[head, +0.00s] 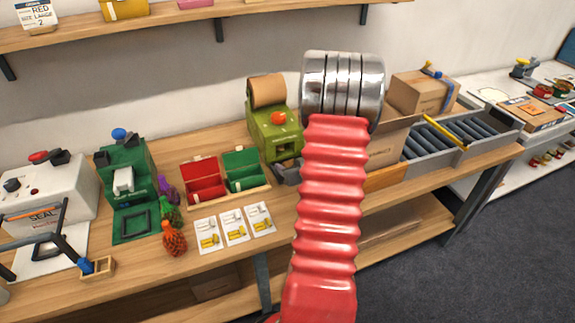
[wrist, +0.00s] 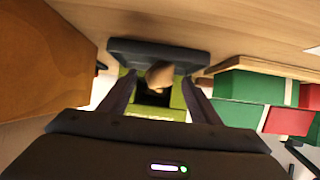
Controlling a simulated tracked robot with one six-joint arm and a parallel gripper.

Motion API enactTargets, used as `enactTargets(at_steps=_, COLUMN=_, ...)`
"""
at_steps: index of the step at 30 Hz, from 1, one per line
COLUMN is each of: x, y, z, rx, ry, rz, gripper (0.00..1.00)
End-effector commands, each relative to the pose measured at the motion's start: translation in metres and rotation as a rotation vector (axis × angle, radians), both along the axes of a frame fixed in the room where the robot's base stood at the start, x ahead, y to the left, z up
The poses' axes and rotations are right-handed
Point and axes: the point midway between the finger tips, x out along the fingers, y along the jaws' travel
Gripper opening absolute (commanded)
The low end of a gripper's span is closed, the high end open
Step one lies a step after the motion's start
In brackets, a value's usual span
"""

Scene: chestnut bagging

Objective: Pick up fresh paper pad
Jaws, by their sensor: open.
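The green paper machine (head: 272,130) stands on the bench with a brown paper roll on top and an orange knob. In the wrist view its green front (wrist: 155,112) shows behind my gripper. A small tan piece (wrist: 160,73), which looks like the paper pad, sits at its opening, by a dark grey tray (wrist: 150,52). My gripper (wrist: 158,84) is open, with one finger on each side of the tan piece. I cannot tell whether the fingers touch it. In the head view my red arm hides the gripper.
A two-part red and green box (head: 225,180) stands left of the machine. Several cards (head: 235,228) lie in front. An open carton (head: 385,148) and a roller conveyor (head: 450,138) are to the right. In the wrist view a brown surface (wrist: 45,60) is close on the left.

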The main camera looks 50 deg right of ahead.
Motion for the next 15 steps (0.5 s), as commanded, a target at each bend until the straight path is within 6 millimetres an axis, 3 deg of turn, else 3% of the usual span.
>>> enactTargets(at_steps=7, x=0.023, y=-0.014, z=-0.015, rx=0.000, ry=0.000, rz=0.001, gripper=0.57)
enactTargets(at_steps=15, x=0.028, y=-0.018, z=-0.018, rx=0.000, ry=0.000, rz=-0.001, gripper=0.57)
